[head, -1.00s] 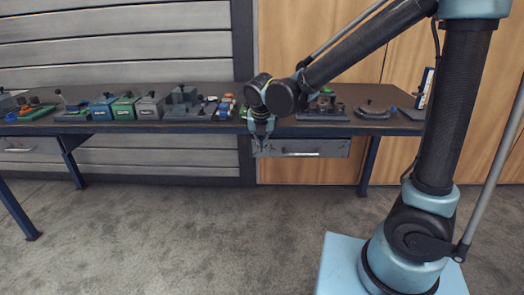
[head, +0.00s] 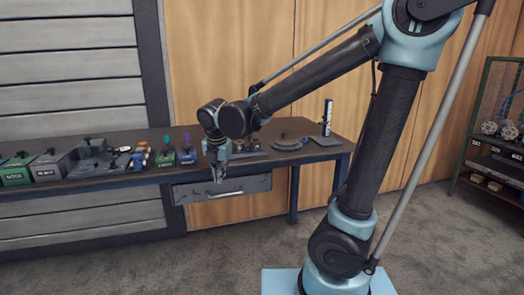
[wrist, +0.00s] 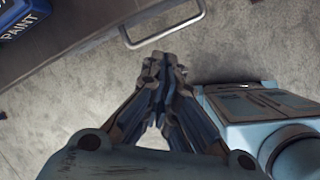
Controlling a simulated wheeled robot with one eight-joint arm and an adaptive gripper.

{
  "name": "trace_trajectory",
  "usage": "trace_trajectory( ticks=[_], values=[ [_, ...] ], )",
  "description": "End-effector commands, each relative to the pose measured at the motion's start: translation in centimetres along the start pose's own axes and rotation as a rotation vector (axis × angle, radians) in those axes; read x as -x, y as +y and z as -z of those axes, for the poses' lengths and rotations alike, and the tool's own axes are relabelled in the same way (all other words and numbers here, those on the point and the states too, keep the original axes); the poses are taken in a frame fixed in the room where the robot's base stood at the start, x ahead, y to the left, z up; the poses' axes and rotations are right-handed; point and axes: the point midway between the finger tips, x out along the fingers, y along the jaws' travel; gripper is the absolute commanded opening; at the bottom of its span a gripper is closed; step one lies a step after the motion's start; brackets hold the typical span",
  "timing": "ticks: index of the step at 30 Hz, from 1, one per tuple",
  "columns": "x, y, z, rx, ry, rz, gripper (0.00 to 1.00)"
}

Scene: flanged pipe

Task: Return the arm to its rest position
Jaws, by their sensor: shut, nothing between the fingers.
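My gripper (head: 218,172) hangs at the end of my bent arm, pointing down, in front of the workbench (head: 110,178) and its drawer (head: 190,192) in the head view. In the wrist view my gripper (wrist: 160,72) has its fingers together with nothing between them. Below the fingers there is bare grey floor. The drawer's handle (wrist: 165,30) shows just beyond the fingertips in the wrist view, apart from them as far as I can tell.
Several coloured boxes and fittings stand along the bench, among them a green box (head: 15,172) and a grey box (head: 52,165). A blue bin marked PAINT (wrist: 20,18) shows in the wrist view. A shelf rack (head: 495,135) stands at the far right. The floor (head: 200,265) in front is clear.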

Motion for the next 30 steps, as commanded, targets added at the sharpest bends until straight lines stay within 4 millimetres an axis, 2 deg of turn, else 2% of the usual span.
trace_trajectory(
  ticks=[1, 6, 14, 22, 30],
  values=[
    [0.1, -1.9, -1.2, -0.095, 0.001, 0.01, 0.0],
    [0.3, -7.5, -3.8, -0.429, 0.005, 0.039, 0.0],
    [0.5, -15.9, -5.8, -0.943, 0.0, 0.08, 0.0],
    [0.3, -24.0, -5.6, -1.476, -0.019, 0.116, 0.0],
    [-0.3, -30.8, -3.5, -2.01, -0.049, 0.145, 0.0]
  ],
)
